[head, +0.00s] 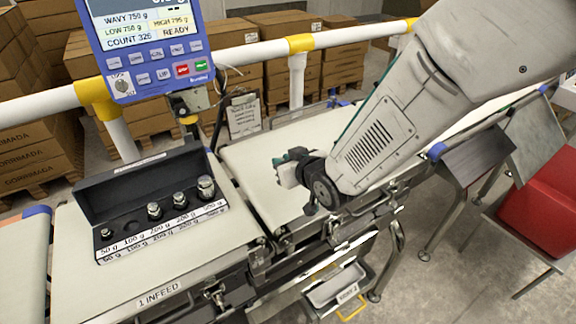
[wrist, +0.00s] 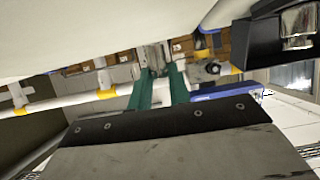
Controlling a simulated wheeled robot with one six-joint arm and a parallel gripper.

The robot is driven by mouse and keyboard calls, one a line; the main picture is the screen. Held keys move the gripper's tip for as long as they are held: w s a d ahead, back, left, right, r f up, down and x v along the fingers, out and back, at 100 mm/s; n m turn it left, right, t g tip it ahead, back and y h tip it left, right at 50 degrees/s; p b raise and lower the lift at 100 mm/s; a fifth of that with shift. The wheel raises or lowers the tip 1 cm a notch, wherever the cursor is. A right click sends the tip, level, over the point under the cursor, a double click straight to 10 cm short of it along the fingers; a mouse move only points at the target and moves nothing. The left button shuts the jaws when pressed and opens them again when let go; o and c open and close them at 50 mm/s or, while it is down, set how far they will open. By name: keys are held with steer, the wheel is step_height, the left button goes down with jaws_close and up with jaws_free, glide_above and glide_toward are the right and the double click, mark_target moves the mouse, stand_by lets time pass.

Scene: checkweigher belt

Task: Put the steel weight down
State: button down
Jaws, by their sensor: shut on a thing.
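My gripper (head: 288,168) is above the cream weigh belt, to the right of the black weight case (head: 130,188). In the wrist view its green fingers (wrist: 157,72) are close together, with a small grey metallic piece, the steel weight (wrist: 153,56), between the tips. Its outline is mostly hidden by the fingers, and I cannot make it out in the head view. Several steel weights stand in the case; the spot by the 100 g label looks empty. One weight (wrist: 299,24) also shows at the upper right of the wrist view.
The blue display (head: 150,45) stands behind the case, near the white and yellow rail (head: 250,53). The infeed belt (head: 160,262) carries the case. The weigh belt (head: 258,190) has bare room. A small grey bin (head: 335,288) hangs at the front; a red box (head: 545,205) is right.

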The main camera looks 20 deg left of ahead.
steer(key=shift+w, duration=0.3)
steer(key=f, duration=0.1)
steer(key=w+f, duration=0.1)
steer(key=f, duration=0.1)
steer(key=shift+f, duration=0.3)
steer(key=shift+s+f, duration=0.1)
steer(key=shift+f, duration=0.05)
steer(key=c, duration=1.3)
jaws_free()
